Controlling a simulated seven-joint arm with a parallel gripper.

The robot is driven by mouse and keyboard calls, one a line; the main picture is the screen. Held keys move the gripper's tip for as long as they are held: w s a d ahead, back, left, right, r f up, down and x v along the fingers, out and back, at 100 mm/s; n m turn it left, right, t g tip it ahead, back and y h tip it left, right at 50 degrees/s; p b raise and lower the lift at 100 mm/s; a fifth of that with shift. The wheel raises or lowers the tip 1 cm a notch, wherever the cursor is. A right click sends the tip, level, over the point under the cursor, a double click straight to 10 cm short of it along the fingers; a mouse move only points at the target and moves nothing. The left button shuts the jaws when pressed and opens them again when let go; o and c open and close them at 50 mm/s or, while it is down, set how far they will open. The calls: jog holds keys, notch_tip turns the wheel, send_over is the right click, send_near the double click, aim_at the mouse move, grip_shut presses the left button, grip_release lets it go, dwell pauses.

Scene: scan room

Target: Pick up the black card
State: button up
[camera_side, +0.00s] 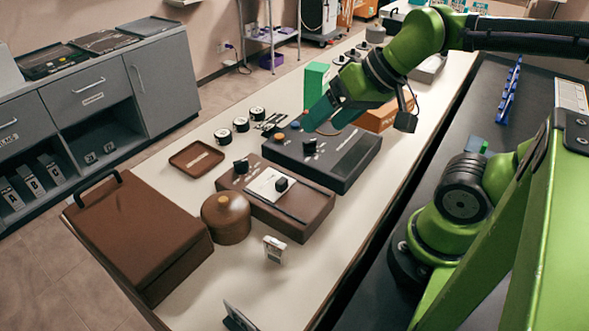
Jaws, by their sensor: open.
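My gripper (326,119) is in the upper middle of the side view, with its green fingers pointing down and left, apart and with nothing seen between them. It is over the back part of a dark grey control box (349,158); whether it touches the box, I cannot tell. I cannot tell for certain which thing is the black card. A thin dark flat piece (237,318) stands tilted at the bottom edge, partly cut off and well away from my gripper. A small black-and-white flat piece (272,121) lies behind the control box, left of my gripper.
A brown console (318,208), a brown domed pot (226,219) and a large brown case (135,233) stand toward the front. A brown tray (196,159) and several round black-and-white pieces (241,124) lie left. A green block (316,80) stands behind my gripper.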

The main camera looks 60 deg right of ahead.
jog(key=w+f+g, duration=0.1)
jog(key=f, duration=0.1)
jog(key=m+g+h, duration=0.6)
jog(key=m+h, duration=0.1)
jog(key=m, duration=0.7)
send_near(271, 122)
jog(key=shift+y, duration=0.3)
jog(key=x, duration=1)
jog(key=shift+d+f, duration=0.25)
jog(key=shift+d, duration=0.25)
jog(key=c, duration=0.8)
